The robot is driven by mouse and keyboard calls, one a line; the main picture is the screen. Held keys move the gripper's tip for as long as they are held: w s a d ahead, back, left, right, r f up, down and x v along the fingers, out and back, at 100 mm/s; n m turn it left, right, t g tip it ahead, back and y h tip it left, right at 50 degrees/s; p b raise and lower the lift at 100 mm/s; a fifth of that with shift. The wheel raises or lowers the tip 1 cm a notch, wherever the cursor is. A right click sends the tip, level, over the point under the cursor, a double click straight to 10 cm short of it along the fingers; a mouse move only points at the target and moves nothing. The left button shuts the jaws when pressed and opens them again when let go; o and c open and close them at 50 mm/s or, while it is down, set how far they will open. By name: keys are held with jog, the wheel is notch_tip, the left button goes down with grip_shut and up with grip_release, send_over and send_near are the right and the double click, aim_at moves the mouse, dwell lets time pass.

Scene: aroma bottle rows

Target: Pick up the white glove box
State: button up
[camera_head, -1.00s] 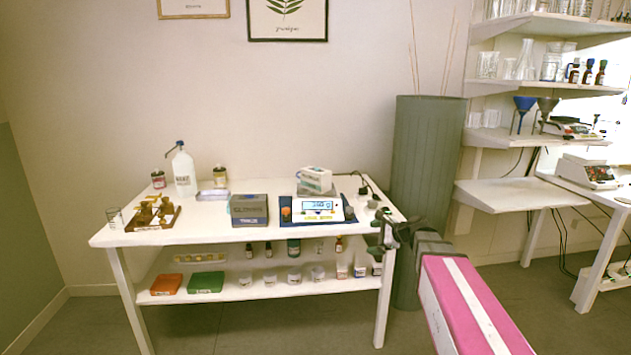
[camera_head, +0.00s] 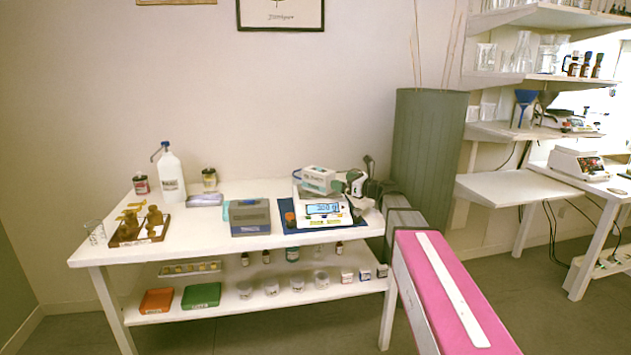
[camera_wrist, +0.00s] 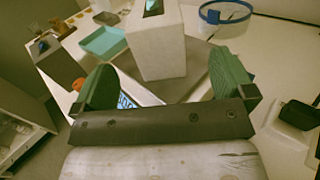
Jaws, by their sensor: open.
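The white glove box (camera_head: 318,180) has a small green and dark label and sits on top of the digital scale (camera_head: 321,209) at the right of the white table. My gripper (camera_head: 358,177) is open, just to the right of the box at about its height. In the wrist view the box (camera_wrist: 157,50) stands ahead, between the lines of the two green fingers and seemingly just beyond their tips. The fingers do not appear to touch it. The scale is partly hidden behind my gripper's palm there.
A grey box (camera_head: 249,217) stands left of the scale, with an orange item (camera_head: 290,219) between them. A white bottle (camera_head: 171,175) and brass pieces (camera_head: 144,224) are at the left. A black object (camera_wrist: 298,114) lies on the table at the wrist view's right. A tall green cylinder (camera_head: 428,140) stands behind my arm.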

aim_at(324, 178)
jog(key=x, duration=0.3)
jog(key=shift+w+a, duration=0.25)
jog(key=shift+f+x, duration=0.2)
jog(key=shift+x, duration=1.15)
jog(key=shift+f+x, duration=0.15)
jog(key=shift+x, duration=1.15)
jog(key=shift+s+a, duration=0.15)
jog(key=shift+s, duration=0.05)
